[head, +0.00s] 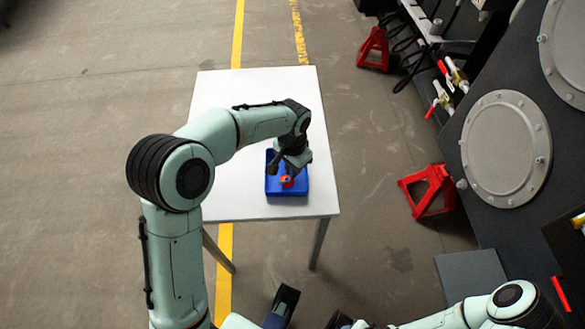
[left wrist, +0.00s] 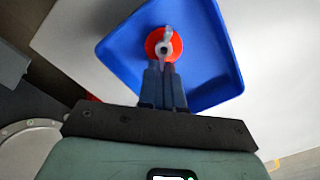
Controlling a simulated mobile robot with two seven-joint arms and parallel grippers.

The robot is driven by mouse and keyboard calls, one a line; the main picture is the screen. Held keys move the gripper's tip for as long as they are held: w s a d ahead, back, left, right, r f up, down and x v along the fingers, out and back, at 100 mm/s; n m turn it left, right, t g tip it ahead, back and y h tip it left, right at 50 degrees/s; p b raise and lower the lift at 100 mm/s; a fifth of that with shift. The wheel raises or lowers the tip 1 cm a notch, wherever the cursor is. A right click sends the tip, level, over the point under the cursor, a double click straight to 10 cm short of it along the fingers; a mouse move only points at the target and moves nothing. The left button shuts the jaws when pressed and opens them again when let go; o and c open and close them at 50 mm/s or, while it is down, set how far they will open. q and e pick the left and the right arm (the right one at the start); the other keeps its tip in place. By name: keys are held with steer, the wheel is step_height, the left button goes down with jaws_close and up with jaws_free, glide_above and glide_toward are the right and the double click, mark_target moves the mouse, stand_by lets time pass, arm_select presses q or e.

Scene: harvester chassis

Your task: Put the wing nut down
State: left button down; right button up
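The wing nut is a red round piece with a grey stem and wing on top; in the left wrist view the wing nut (left wrist: 176,47) is at the fingertips, over the blue tray (left wrist: 215,60). In the head view the red of the wing nut (head: 287,181) shows below my left gripper (head: 288,172), inside the outline of the blue tray (head: 287,201). My left gripper (left wrist: 163,68) has its fingers close together on the grey part. I cannot tell whether the wing nut touches the tray floor. My right arm shows at the bottom right; its fingers are not clear.
The tray lies on a white table (head: 225,95) with bare room around it. Red stands (head: 430,190) and the dark machine side with round grey covers (head: 506,148) are on the right. The floor left of the table is clear.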

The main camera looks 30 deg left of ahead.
arm_select(q)
steer(key=shift+f, duration=0.2)
steer(key=c, duration=1.3)
jaws_free()
step_height(320, 180, up, 12)
steer(key=shift+r+p, duration=0.25)
steer(key=shift+p, duration=0.9)
